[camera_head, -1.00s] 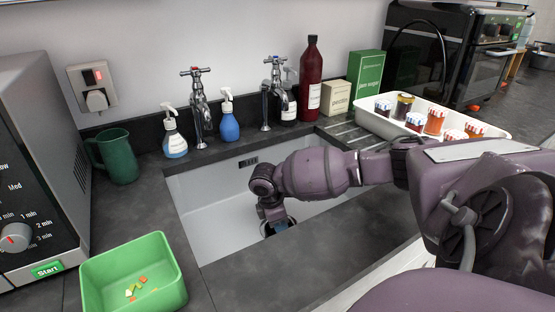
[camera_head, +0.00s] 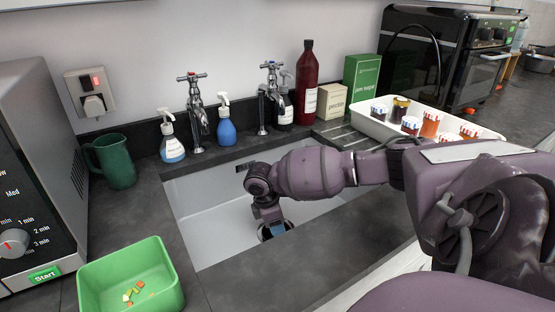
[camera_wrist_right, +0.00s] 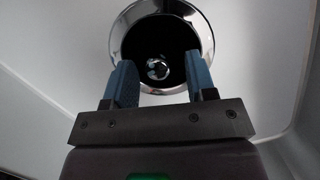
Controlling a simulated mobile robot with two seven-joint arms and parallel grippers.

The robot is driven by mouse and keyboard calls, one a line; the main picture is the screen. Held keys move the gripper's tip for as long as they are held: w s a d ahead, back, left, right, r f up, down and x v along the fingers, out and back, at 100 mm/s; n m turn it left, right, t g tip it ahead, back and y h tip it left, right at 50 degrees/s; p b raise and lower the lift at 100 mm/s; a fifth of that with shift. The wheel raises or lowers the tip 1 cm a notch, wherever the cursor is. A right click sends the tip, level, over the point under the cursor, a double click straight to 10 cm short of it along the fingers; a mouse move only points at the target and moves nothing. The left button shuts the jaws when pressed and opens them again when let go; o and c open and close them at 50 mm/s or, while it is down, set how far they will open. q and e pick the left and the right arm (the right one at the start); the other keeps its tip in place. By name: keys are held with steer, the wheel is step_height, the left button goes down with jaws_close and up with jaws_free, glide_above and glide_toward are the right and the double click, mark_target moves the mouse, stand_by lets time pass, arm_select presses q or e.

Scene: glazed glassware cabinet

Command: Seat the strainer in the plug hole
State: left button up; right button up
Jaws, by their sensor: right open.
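The plug hole shows in the right wrist view as a wide shiny chrome ring (camera_wrist_right: 199,23) around a dark opening. A small round chrome knob (camera_wrist_right: 158,68) sits in the middle of the dark opening. It looks like the strainer's knob, but the strainer's body is too dark to make out, so I cannot tell how it sits. My right gripper (camera_wrist_right: 160,82) is open, its two blue fingers on either side of the knob with clear gaps. In the head view, my right gripper (camera_head: 274,229) points down into the sink over the plug hole and partly hides it. My left gripper is out of view.
The white sink (camera_head: 215,225) has taps (camera_head: 197,105) and soap bottles (camera_head: 226,128) behind it. A green tub (camera_head: 130,275) and a microwave (camera_head: 30,190) stand to the left. A white tray (camera_head: 385,130) of jars lies to the right, beyond my arm.

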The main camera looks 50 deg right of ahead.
mark_target(267, 233)
steer(key=p+v, duration=0.2)
steer(key=v, duration=0.8)
steer(key=shift+r, duration=0.3)
